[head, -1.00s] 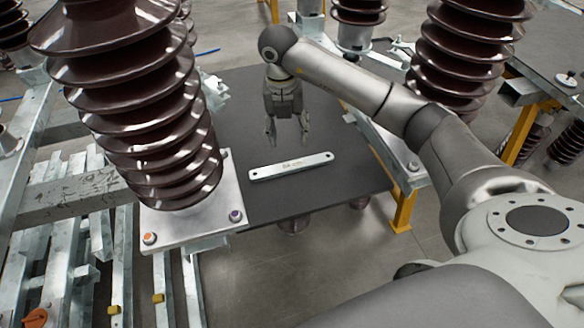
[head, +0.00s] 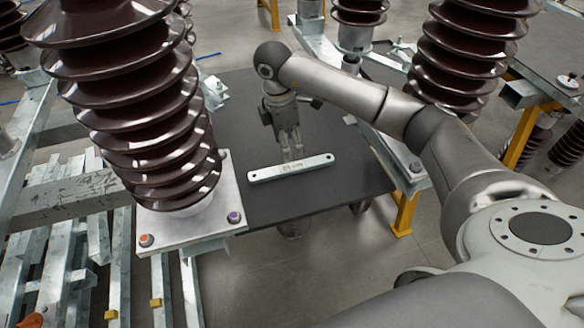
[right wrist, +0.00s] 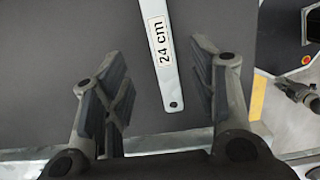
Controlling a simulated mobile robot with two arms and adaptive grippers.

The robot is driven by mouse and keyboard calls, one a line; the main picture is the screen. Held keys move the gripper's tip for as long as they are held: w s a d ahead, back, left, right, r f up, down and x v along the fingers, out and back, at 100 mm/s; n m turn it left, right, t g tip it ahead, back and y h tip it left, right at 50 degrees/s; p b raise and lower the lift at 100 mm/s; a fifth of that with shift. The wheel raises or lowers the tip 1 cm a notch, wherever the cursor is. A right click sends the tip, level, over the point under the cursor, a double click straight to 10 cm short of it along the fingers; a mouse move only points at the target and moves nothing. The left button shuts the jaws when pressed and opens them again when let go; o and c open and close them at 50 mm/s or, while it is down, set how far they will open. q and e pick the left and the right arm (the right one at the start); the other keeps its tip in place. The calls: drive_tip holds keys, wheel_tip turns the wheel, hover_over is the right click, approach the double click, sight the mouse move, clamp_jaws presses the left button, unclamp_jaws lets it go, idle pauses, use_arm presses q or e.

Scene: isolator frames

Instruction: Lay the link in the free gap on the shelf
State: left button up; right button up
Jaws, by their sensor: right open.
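The link (head: 290,168) is a flat silver bar with a hole near each end and a printed label. It lies on a dark grey tabletop (head: 340,190) in the head view. The right wrist view shows the link (right wrist: 165,75) too, with its label reading "24 cm". My right gripper (head: 292,156) is open over the link, just behind its middle in the head view. In the right wrist view the link lies between the two spread fingers of my right gripper (right wrist: 158,65), apart from both. I cannot make out the free gap. My left gripper is not in view.
A large brown ribbed insulator (head: 150,110) on a bolted plate (head: 190,220) stands left of the tabletop. Another insulator (head: 450,70) stands at the right, behind my arm. Several metal bars (head: 95,250) lie at lower left. The tabletop around the link is clear.

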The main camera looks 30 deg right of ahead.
sight(292, 166)
drive_tip(key=f, duration=0.8)
drive_tip(key=shift+s+d+p, duration=0.15)
drive_tip(key=shift+d+p, duration=0.2)
drive_tip(key=shift+p, duration=0.05)
clamp_jaws()
drive_tip(key=shift+r, duration=0.1)
